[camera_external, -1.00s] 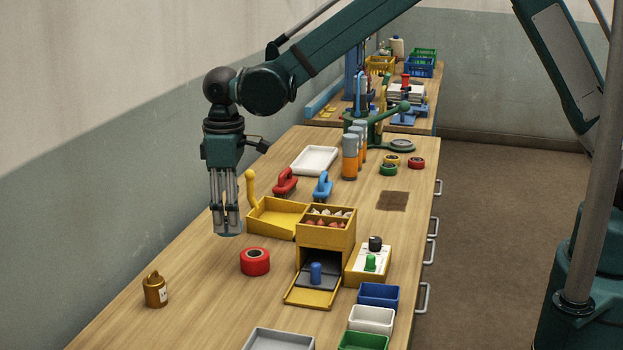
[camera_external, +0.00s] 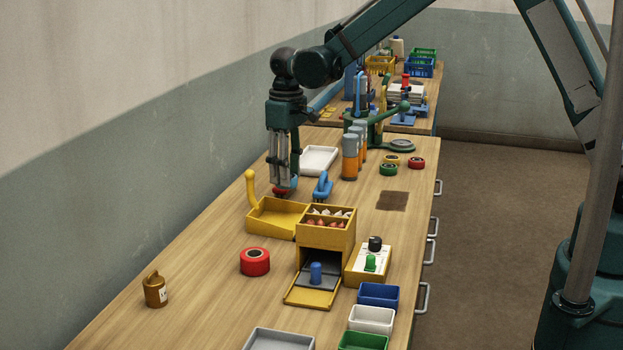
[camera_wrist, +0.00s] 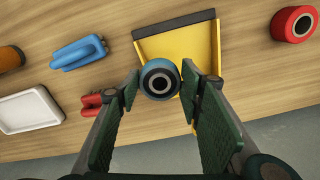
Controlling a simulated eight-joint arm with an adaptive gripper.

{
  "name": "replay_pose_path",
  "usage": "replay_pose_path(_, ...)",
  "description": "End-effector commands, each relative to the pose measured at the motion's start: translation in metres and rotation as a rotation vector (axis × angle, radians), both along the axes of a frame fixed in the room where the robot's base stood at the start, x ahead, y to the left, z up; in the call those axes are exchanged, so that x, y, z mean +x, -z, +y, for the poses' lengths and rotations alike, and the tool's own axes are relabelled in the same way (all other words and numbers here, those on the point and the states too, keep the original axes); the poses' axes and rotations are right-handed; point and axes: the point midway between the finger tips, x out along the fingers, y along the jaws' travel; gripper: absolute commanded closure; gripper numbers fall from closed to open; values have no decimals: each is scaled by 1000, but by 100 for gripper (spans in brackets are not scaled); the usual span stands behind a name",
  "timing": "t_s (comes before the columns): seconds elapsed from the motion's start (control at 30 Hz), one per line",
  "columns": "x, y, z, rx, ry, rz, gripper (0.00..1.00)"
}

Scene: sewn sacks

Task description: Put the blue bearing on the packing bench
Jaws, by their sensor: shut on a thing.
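The blue bearing (camera_wrist: 160,78) is a short ring with a blue outside and a dark centre, held between the fingertips in the wrist view. My gripper (camera_wrist: 159,84) is shut on it. In the external view my gripper (camera_external: 284,190) hangs over the near wooden bench (camera_external: 200,270), beside the yellow dustpan-like tray (camera_external: 275,215) and in front of the red-handled tool. The bearing is hard to make out there. A second wooden bench (camera_external: 432,100) stands at the back; I cannot tell which is the packing bench.
Red (camera_wrist: 90,100) and blue (camera_wrist: 80,52) handled tools, a white tray (camera_external: 318,160) and orange cylinders (camera_external: 350,158) stand nearby. The back bench carries crates (camera_external: 420,68) and a blue press. A green-armed stand (camera_external: 385,125) is between. Bare wood shows at the near left.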

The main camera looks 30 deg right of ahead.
Motion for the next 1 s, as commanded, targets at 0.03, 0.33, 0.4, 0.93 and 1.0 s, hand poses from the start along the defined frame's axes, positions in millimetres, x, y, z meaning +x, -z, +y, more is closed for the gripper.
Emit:
replay_pose_path(0.03, 8, 0, -16, 0, 27, 0, 81)
replay_pose_path(0.33, 41, 0, -98, 0, 171, 0, 81)
replay_pose_path(0.4, 47, -1, -117, 0, 206, 0, 81)
replay_pose_path(0.93, 80, -1, -268, 0, 463, 0, 81)
replay_pose_path(1.0, 82, -1, -288, 0, 496, 0, 81)
